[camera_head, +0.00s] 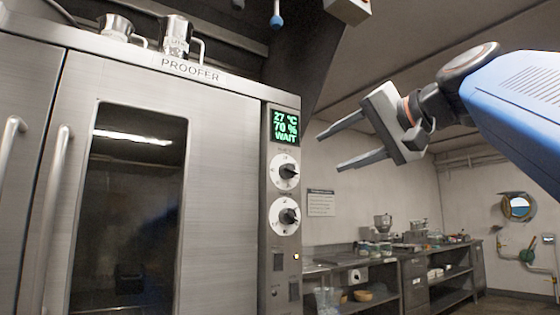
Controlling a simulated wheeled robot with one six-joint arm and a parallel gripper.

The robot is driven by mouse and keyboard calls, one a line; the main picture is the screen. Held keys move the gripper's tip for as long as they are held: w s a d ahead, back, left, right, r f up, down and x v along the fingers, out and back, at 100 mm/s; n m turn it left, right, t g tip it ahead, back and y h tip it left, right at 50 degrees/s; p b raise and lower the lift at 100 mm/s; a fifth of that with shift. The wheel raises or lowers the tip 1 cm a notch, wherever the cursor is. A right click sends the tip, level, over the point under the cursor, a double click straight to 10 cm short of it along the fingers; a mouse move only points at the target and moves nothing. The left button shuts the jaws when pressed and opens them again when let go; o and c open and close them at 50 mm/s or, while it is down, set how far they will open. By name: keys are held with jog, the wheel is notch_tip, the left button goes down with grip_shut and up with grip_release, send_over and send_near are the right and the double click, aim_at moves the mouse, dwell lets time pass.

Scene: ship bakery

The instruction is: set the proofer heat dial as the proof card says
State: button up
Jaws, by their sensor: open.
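The proofer (225,190) is a steel cabinet with a dark glass door, labelled PROOFER, at the left. Its green display (285,125) reads 27 °C, 70 % and WAIT. Below it are two dials with black knobs on white round plates: an upper dial (287,171) and a lower dial (287,216). Their scale marks and labels are too small to read. My gripper (333,147) is open and empty, to the right of the panel, its two fingers pointing left. It appears apart from the dials. A posted sheet (321,203) hangs on the back wall; its text is unreadable.
Switches and a small lit lamp (297,257) sit below the dials. Long vertical door handles (58,215) stand out at the left. Metal pots (175,37) stand on the proofer. A steel counter (440,248) with shelves runs along the back right. Open air lies around my gripper.

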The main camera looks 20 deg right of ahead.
jog(key=shift+v, duration=1.65)
jog(key=shift+s, duration=0.15)
